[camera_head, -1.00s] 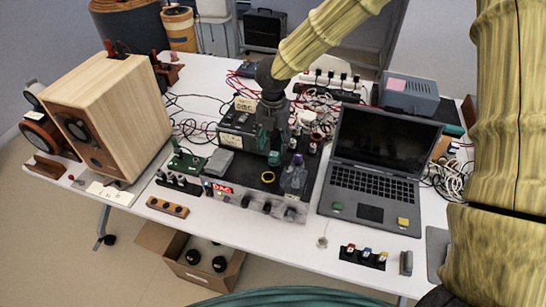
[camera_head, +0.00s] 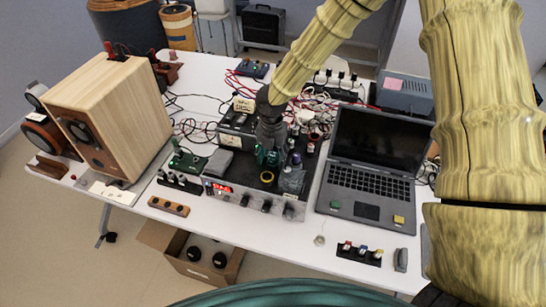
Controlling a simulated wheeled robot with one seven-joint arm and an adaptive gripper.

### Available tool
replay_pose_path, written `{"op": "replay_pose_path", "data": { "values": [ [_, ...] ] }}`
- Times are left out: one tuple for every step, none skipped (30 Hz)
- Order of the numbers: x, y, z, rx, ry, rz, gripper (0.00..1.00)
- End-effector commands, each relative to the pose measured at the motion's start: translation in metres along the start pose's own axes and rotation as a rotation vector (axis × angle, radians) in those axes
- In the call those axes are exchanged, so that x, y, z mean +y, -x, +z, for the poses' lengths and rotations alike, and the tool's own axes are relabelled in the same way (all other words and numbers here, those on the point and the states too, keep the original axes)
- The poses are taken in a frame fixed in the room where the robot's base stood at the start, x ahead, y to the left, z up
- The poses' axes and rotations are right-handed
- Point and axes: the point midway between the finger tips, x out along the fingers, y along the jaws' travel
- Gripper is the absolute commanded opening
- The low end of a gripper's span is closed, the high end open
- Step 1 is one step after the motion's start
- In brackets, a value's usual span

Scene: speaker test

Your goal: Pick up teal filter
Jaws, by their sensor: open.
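A small teal piece (camera_head: 262,156), which I take for the teal filter, shows at the tips of my gripper above the black amplifier. It is small and partly covered by the fingers, so I cannot tell its shape or whether they touch it. My gripper (camera_head: 269,150) points down over the amplifier's top and is open. The black amplifier (camera_head: 225,190) has a red lit display and knobs on its front.
A yellow ring (camera_head: 267,177) and a bottle with a purplish cap (camera_head: 296,159) stand close to my gripper. An open laptop (camera_head: 372,181) is at the right. A large wooden speaker (camera_head: 110,105) stands at the left. Cables lie behind the amplifier.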

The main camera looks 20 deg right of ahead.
Motion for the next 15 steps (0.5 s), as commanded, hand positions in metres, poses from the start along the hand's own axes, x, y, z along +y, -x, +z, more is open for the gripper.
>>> {"op": "replay_pose_path", "data": {
  "values": [
    [0.0001, -0.0001, 0.0001, 0.000, 0.000, 0.000, 0.52],
    [0.0001, -0.0001, 0.0001, 0.000, 0.000, 0.000, 0.52],
    [0.0001, 0.0000, 0.0001, 0.000, 0.000, 0.000, 0.52],
    [0.0002, 0.0000, 0.0001, 0.000, 0.000, 0.000, 0.50],
    [0.0001, 0.0001, 0.0001, 0.000, 0.000, 0.000, 0.45],
    [0.0002, 0.0001, 0.0001, 0.000, 0.000, 0.000, 0.37],
    [0.0001, 0.0002, 0.0001, 0.000, 0.000, 0.000, 0.32],
    [0.0001, 0.0002, 0.0001, 0.000, 0.000, 0.000, 0.26],
    [0.0001, 0.0002, 0.0001, 0.000, 0.000, 0.000, 0.19],
    [0.0001, 0.0002, 0.0001, 0.000, 0.000, 0.000, 0.14],
    [0.0001, 0.0003, 0.0001, 0.000, 0.000, 0.000, 0.08],
    [0.0000, 0.0002, 0.0001, 0.000, 0.000, 0.000, 0.06],
    [0.0000, 0.0003, 0.0001, 0.000, 0.000, 0.000, 0.06],
    [0.0000, 0.0003, 0.0002, 0.000, 0.000, 0.000, 0.06],
    [0.0000, 0.0003, 0.0002, 0.000, 0.000, 0.000, 0.06]
  ]
}}
